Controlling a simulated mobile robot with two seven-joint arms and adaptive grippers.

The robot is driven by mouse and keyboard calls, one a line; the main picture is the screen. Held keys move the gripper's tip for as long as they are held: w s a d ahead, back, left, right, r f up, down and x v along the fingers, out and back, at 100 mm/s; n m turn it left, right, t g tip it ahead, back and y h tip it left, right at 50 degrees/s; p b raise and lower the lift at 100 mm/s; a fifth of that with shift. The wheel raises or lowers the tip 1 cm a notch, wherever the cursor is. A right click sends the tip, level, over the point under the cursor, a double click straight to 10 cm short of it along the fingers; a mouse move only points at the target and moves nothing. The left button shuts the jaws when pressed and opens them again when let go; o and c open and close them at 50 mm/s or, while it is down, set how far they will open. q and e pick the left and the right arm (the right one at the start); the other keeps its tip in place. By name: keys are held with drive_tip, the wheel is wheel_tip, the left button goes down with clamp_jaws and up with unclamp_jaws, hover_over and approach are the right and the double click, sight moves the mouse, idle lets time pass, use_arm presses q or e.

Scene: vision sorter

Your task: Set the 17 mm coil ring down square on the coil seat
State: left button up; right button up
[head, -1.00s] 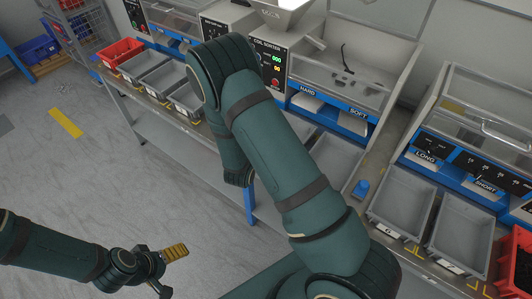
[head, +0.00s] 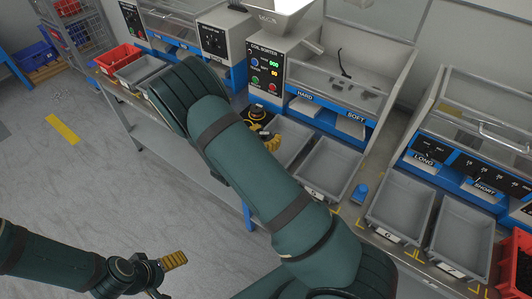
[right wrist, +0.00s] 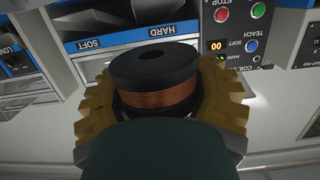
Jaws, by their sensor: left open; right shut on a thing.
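The coil ring (right wrist: 158,96), a copper winding with a black rounded top and a dark centre hole, fills the middle of the right wrist view. My right gripper (head: 262,134) is shut on it, with yellow ribbed fingers on both sides. I cannot pick out the coil seat, nor tell whether the ring touches anything below. My left gripper (head: 167,275) is open and empty over the floor, away from the bench.
Grey bins (head: 331,166) line the bench front. The HARD and SOFT chutes (head: 328,108) stand right of the sorter. A small blue object (head: 360,192) stands between bins. A red bin (head: 120,54) is at the far left. My right arm covers part of the bench.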

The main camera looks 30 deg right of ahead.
drive_tip(key=shift+f+b, duration=0.6)
drive_tip(key=shift+f, duration=2.7)
drive_tip(key=shift+f, duration=0.3)
drive_tip(key=o, duration=1.5)
drive_tip(key=shift+r, duration=0.1)
